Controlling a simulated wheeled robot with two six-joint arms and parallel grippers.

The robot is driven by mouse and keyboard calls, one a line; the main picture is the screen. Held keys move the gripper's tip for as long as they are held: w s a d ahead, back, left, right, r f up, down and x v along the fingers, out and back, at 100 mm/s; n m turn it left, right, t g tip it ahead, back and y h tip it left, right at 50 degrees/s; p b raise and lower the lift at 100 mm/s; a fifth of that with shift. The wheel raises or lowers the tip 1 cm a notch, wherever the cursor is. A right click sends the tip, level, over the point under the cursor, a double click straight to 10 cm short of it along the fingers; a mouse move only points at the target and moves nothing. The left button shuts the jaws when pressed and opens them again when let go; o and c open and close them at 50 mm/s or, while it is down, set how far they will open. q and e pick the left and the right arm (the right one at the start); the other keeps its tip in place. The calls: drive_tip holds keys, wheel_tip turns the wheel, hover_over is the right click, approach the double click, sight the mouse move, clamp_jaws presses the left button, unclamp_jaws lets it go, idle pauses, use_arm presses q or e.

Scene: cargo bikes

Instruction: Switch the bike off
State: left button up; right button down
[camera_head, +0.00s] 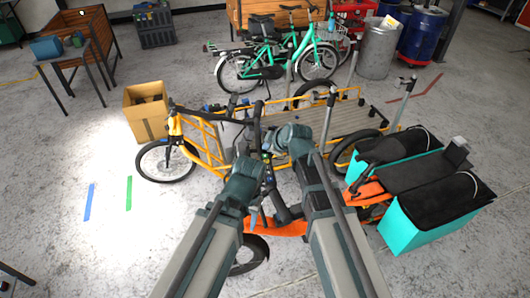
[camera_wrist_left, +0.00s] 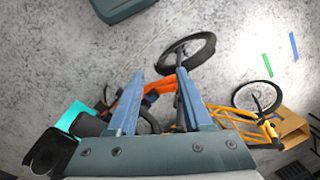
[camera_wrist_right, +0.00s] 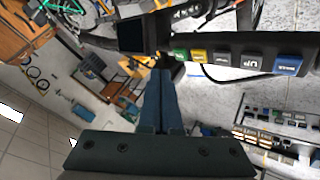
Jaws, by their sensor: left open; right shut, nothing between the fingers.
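The orange cargo bike (camera_head: 283,229) stands in front of me with teal side bags. Its black handlebar carries a control strip (camera_wrist_right: 235,46) across the top of the right wrist view. The strip has a dark display (camera_wrist_right: 131,35) and a row of buttons: green (camera_wrist_right: 180,54), yellow (camera_wrist_right: 198,55), grey (camera_wrist_right: 221,57), UP (camera_wrist_right: 252,60) and blue (camera_wrist_right: 287,64). My right gripper (camera_wrist_right: 162,70) is shut and empty, its tips just below the strip near the green button; I cannot tell if they touch. My left gripper (camera_wrist_left: 160,74) is open and empty above the bike's front.
A yellow cargo bike (camera_head: 200,140) stands close behind the orange one. A cardboard box (camera_head: 146,111), teal bikes (camera_head: 275,60) and a metal drum (camera_head: 378,48) stand farther back. The floor to the left is mostly clear.

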sight(267, 157)
wheel_tip(267, 157, up, 4)
drive_tip(key=p, duration=0.3)
drive_tip(key=shift+w+r, duration=0.1)
drive_tip(key=shift+r, duration=0.05)
idle(0.4)
